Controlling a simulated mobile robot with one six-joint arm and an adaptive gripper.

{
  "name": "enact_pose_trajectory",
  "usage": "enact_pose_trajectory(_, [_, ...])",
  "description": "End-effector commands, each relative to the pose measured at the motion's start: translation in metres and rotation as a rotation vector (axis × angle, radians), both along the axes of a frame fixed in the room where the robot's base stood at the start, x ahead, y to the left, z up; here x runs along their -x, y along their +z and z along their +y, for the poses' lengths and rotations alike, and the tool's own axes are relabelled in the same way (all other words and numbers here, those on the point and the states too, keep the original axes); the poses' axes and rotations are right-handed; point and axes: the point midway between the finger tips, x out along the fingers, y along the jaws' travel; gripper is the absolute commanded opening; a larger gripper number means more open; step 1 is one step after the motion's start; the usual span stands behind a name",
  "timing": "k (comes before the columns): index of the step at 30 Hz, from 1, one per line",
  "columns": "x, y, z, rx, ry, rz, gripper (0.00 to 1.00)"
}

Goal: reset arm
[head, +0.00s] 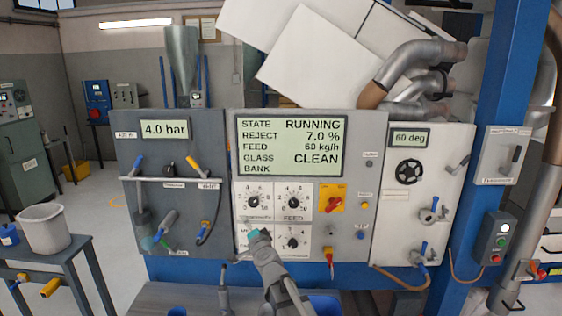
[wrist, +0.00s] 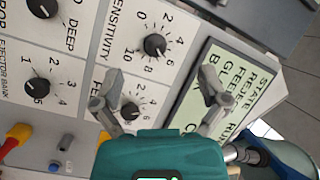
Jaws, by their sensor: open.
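The sensitivity knob (wrist: 154,45) and feed knob (wrist: 130,110) show behind the fingers. The right finger overlaps the display (wrist: 237,75). In the head view the display (head: 291,146) reads running, reject 7.0 %, feed 60 kg/h and glass clean. Contact with the panel cannot be told.
A grey panel (head: 180,215) with valves and hoses stands left, a white panel (head: 440,170) right. A red rotary switch (head: 332,198) is on the central panel. A blue post (head: 500,110) stands at right. A grey bucket (head: 45,228) sits on a table at left.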

Motion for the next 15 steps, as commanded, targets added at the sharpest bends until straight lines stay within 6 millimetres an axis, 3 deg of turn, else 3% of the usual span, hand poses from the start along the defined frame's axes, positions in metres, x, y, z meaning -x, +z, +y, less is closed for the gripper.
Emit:
enact_pose_trajectory(8, [0.039,-0.047,-0.024,0.289,0.224,0.101,0.94])
enact_pose_trajectory(15, [0.082,-0.100,-0.064,0.540,0.381,0.273,0.94])
